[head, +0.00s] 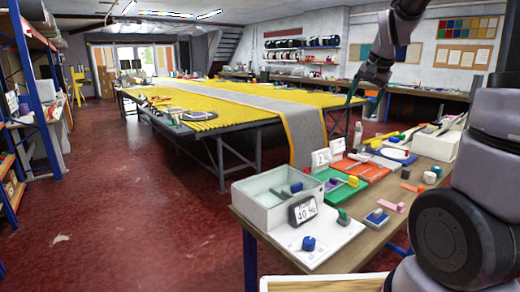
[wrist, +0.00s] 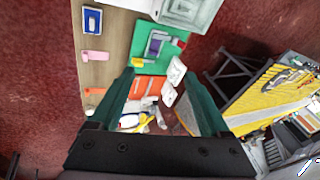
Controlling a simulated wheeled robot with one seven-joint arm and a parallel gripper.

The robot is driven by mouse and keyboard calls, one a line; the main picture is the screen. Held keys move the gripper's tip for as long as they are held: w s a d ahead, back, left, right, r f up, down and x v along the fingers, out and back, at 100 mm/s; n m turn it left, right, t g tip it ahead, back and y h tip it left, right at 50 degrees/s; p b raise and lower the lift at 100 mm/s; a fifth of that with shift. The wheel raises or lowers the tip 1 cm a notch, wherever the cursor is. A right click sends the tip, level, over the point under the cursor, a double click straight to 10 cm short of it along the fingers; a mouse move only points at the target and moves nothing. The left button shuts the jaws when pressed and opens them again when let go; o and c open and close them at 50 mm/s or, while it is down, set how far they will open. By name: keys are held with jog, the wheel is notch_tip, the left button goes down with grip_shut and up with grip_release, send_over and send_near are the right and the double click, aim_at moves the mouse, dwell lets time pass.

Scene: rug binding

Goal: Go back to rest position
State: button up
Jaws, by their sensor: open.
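My gripper (head: 354,90) is raised in the air at the upper right of the head view, apart from the tables. In the wrist view my gripper (wrist: 159,74) shows two dark green fingers spread wide with nothing between them. Below it lies the wooden side table (head: 412,182) with its small items. The upper arm hides part of the right side in the head view.
The side table holds a clear-walled white box (head: 262,203), a small display (head: 303,211), a green mat (head: 331,192) and an orange mat (head: 367,171). A long table with yellow slats and a grey rug (head: 298,122) stands behind. Red floor (head: 120,220) is clear at left.

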jog(key=s+a+r+n+t, duration=0.1)
jog(key=s+a+r+n, duration=0.1)
jog(key=s, duration=0.9)
jog(key=s+a+r+n+t, duration=0.1)
jog(key=s+a+r+n, duration=0.1)
jog(key=s, duration=0.9)
jog(key=shift+s+a+r+y, duration=0.2)
jog(key=shift+a+r+y, duration=0.2)
jog(key=shift+a+r, duration=0.35)
